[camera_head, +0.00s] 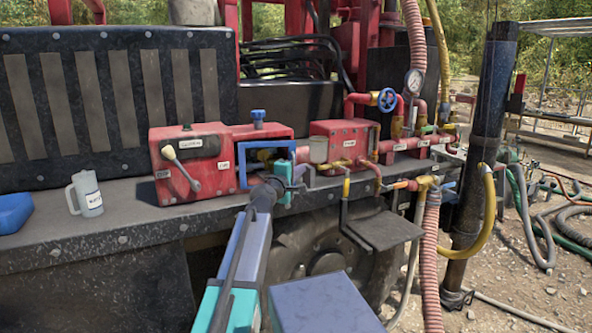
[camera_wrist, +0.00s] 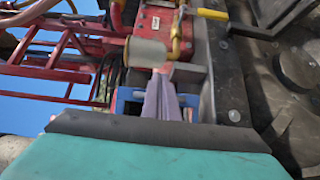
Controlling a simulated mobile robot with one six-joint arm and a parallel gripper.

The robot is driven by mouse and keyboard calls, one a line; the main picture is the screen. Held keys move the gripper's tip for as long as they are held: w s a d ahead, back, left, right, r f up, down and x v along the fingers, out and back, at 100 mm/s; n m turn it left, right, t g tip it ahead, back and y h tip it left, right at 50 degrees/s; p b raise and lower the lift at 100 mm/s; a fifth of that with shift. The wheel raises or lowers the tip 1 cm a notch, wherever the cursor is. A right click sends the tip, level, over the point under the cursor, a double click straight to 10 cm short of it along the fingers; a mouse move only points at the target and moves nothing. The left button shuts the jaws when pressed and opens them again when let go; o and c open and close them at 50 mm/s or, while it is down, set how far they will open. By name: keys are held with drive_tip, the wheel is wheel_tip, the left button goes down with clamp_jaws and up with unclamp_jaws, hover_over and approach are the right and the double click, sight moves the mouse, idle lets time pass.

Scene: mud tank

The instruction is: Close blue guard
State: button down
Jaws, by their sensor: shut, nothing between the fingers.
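The blue guard (camera_head: 243,165) is a rectangular blue frame on the front of the red pump box (camera_head: 226,142), left of the middle in the head view. Yellow fittings show inside it. In the wrist view a part of the blue frame (camera_wrist: 126,97) shows behind the fingers. My gripper (camera_head: 296,174) is shut and empty at the right side of the guard. Its fingers (camera_wrist: 162,92) point toward the guard in the wrist view. I cannot tell whether they touch it. My wrist hides part of the guard's lower right.
A red box (camera_head: 343,133) with a cup-like part stands close right of my gripper, with red pipes beyond it. A white jug (camera_head: 87,194) and a blue container (camera_head: 14,212) stand on the ledge at left. The ledge (camera_head: 130,214) between jug and pump is clear.

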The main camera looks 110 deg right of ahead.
drive_tip(key=s+a, duration=0.1)
drive_tip(key=a, duration=0.5)
drive_tip(key=shift+s, duration=0.35)
drive_tip(key=shift+w+d+f, duration=0.1)
